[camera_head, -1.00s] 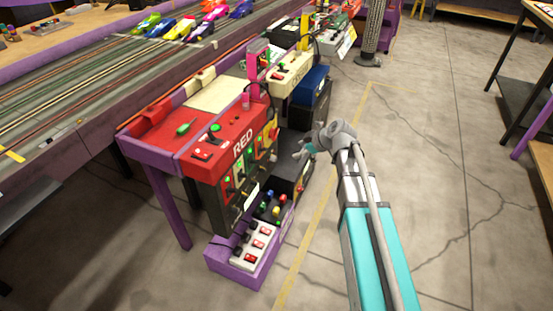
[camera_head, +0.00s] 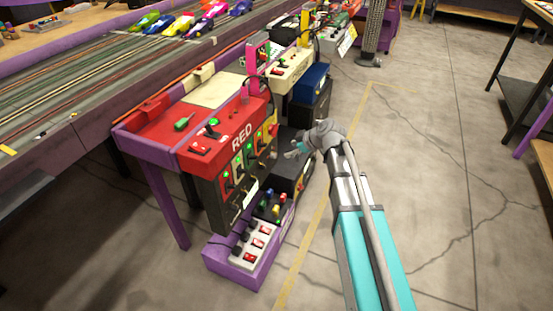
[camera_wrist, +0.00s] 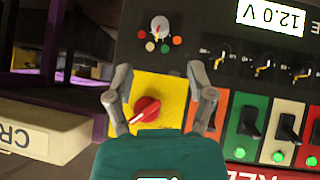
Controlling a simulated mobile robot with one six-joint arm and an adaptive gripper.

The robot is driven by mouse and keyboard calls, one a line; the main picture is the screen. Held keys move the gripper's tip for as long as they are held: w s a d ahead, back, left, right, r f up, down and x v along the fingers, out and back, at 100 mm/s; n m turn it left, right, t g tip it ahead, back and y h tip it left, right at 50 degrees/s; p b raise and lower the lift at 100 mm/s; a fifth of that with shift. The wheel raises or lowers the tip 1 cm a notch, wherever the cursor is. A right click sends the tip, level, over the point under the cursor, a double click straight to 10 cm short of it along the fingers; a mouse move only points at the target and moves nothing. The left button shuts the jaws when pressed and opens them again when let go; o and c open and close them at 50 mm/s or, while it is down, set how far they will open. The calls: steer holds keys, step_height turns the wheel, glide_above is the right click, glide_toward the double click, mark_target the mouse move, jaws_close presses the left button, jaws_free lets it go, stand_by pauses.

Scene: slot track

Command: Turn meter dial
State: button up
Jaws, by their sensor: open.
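A red knob (camera_wrist: 146,109) with a white pointer sits on a yellow plate (camera_wrist: 170,92) in the wrist view. A pale grey dial (camera_wrist: 159,28) with coloured sockets around it is further up on the same black panel. I cannot tell which of these is the meter dial. My gripper (camera_wrist: 160,70) is open, its grey fingers on either side of the yellow plate and the red knob, with nothing held. In the head view my gripper (camera_head: 290,154) is right of the red control station (camera_head: 228,115), close to its front panel.
Black knobs (camera_wrist: 265,66) and a "12.0 V" label (camera_wrist: 272,17) lie to the right in the wrist view, with switches (camera_wrist: 247,122) below. A purple tray (camera_head: 230,271) with a power strip is below the station. The floor (camera_head: 440,170) at right is clear.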

mark_target(276, 155)
steer(key=shift+b+x, duration=2.9)
steer(key=shift+x, duration=1.75)
jaws_close()
